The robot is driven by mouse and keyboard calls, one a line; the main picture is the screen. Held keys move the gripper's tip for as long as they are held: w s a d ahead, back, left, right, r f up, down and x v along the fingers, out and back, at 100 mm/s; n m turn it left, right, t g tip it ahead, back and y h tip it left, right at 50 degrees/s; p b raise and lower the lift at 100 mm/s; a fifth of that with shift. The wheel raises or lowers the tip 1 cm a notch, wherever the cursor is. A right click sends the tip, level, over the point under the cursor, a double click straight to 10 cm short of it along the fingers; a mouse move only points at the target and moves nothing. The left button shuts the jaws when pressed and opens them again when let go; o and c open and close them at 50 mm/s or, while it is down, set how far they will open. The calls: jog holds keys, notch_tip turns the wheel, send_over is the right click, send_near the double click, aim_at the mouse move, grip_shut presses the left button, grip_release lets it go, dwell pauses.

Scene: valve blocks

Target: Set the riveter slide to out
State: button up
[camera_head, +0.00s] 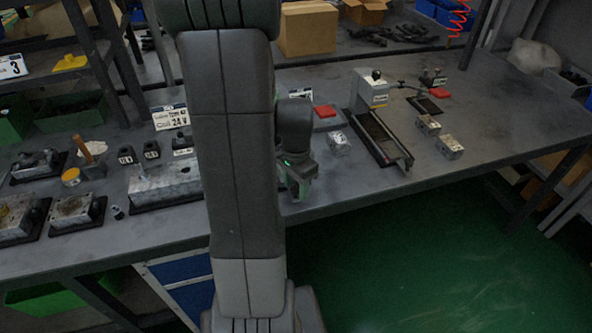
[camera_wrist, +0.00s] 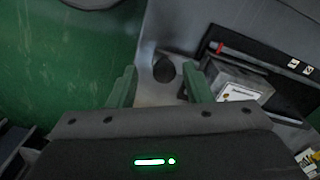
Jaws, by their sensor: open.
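The likely riveter is the pale machine (camera_head: 374,90) with a black knob on top, right of centre on the bench in the head view. A long dark slide rail (camera_head: 376,134) runs from it toward the front edge. My gripper (camera_head: 298,185) is near the front edge, left of the rail and partly hidden by my arm. In the wrist view my gripper (camera_wrist: 160,84) is open, with a dark round knob (camera_wrist: 164,70) showing between its green fingers. I cannot tell whether they touch it. A metal block (camera_wrist: 236,84) with a white label lies right of the fingers.
Small metal blocks (camera_head: 339,143) and (camera_head: 450,147) stand on either side of the rail. A long metal block (camera_head: 165,185) lies left of my arm. Cardboard boxes (camera_head: 308,30) stand behind. The bench's right part is clear; green floor (camera_head: 430,270) lies in front.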

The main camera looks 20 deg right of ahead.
notch_tip(320, 180, up, 13)
jog(key=shift+r+p, duration=0.15)
jog(key=shift+p, duration=0.3)
dwell(0.3)
notch_tip(320, 180, down, 14)
jog(key=shift+r+b, duration=0.25)
jog(key=shift+b, duration=0.25)
jog(key=shift+f, duration=0.25)
jog(key=shift+w+r, duration=0.1)
jog(key=shift+w, duration=0.4)
